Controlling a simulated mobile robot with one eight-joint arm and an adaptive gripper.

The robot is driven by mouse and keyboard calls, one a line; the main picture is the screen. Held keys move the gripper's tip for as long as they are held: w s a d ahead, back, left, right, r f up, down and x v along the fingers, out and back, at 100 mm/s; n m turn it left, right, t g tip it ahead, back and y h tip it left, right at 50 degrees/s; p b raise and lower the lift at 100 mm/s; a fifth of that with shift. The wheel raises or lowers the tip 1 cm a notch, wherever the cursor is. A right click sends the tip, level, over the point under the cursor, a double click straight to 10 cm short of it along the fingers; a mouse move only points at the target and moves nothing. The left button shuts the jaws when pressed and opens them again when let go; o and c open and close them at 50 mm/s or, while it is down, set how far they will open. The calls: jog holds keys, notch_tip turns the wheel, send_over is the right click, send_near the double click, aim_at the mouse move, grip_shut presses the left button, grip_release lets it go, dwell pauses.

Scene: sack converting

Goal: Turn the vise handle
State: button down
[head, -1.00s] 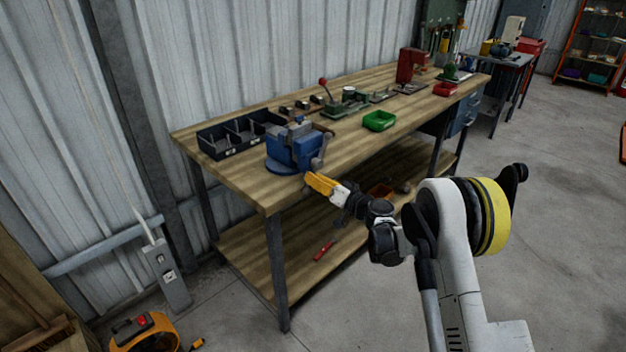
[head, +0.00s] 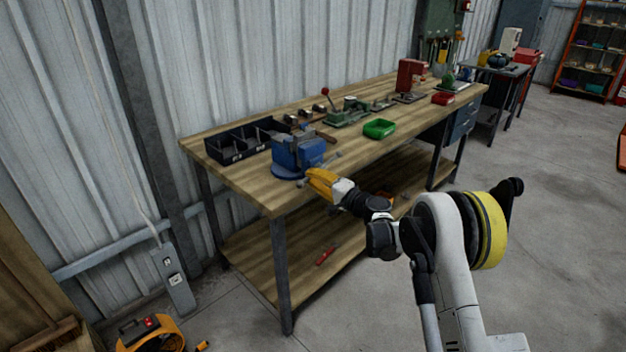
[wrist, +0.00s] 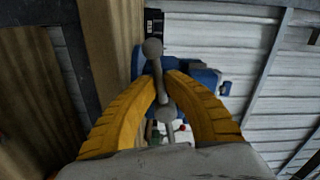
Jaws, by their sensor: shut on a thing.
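The blue vise (head: 298,152) stands at the near left corner of the workbench; it also shows in the wrist view (wrist: 205,76). Its grey handle (wrist: 158,70) is a bar with round ball ends. In the wrist view the two yellow fingers of my gripper (wrist: 164,84) close around the bar from both sides, between its balls. In the head view my gripper (head: 311,178) reaches the front of the vise, and the fingers hide part of the handle. My gripper is shut on the handle.
The wooden workbench (head: 250,188) runs along the corrugated wall. Behind the vise is a black divided bin (head: 225,150). A green tray (head: 379,128) and a red tray (head: 443,98) lie farther along. The concrete floor (head: 560,200) at right is clear.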

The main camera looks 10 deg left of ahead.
aim_at(308, 166)
jog(key=r+m, duration=0.1)
jog(key=m, duration=0.1)
jog(key=r+m, duration=0.1)
jog(key=m, duration=0.1)
jog(key=shift+m+p, duration=0.3)
jog(key=shift+w+d+r+m, duration=0.1)
jog(key=shift+r+m, duration=0.2)
jog(key=shift+m, duration=0.6)
jog(key=shift+w+r+m, duration=0.1)
jog(key=shift+r+m, duration=0.15)
jog(key=shift+m, duration=0.65)
jog(key=c, duration=1.4)
grip_release()
jog(key=shift+c, duration=0.2)
jog(key=v, duration=1.2)
